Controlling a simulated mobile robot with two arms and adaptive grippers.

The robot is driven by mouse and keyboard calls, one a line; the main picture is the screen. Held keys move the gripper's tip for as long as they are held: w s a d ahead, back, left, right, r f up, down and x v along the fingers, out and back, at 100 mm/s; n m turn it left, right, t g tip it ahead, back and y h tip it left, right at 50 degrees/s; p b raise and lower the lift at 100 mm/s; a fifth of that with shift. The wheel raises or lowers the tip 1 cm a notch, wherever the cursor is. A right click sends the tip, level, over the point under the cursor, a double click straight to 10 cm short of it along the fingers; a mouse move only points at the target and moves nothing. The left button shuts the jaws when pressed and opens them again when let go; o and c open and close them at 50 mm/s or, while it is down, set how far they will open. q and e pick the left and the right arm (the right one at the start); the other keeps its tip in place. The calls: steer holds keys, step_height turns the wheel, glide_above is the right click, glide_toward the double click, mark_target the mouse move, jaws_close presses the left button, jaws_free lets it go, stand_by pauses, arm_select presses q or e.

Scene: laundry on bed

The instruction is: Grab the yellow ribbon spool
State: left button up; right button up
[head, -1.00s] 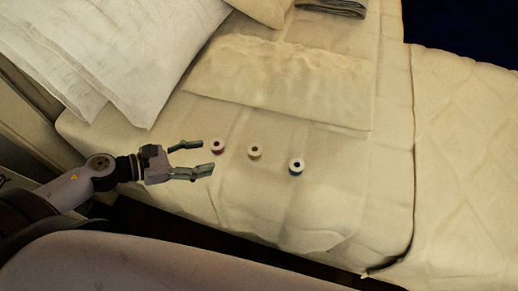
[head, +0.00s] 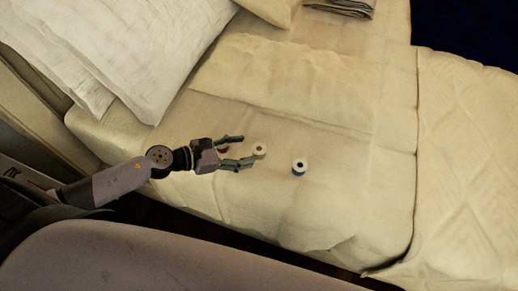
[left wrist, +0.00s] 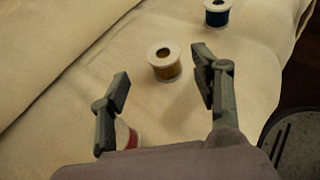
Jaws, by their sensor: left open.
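The yellow ribbon spool (head: 260,150) stands upright on the bed, with white ends and a yellow-gold winding. In the left wrist view the yellow spool (left wrist: 164,62) is ahead of my left gripper (left wrist: 160,82), in line with the gap between its fingers. My left gripper (head: 246,150) is open and empty, its fingertips just left of the yellow spool in the head view. My right gripper is not in view.
A blue spool (head: 299,167) stands to the right; it also shows in the left wrist view (left wrist: 216,13). A red spool (left wrist: 127,136) is partly hidden beside my left finger. White pillows (head: 130,50) lie at upper left. The bed's front edge is near.

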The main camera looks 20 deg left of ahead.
mark_target(255, 150)
arm_select(q)
steer(key=p+x, duration=0.1)
steer(key=x, duration=0.3)
steer(key=shift+d+f, duration=0.2)
steer(key=shift+d, duration=0.2)
steer(key=c, duration=0.9)
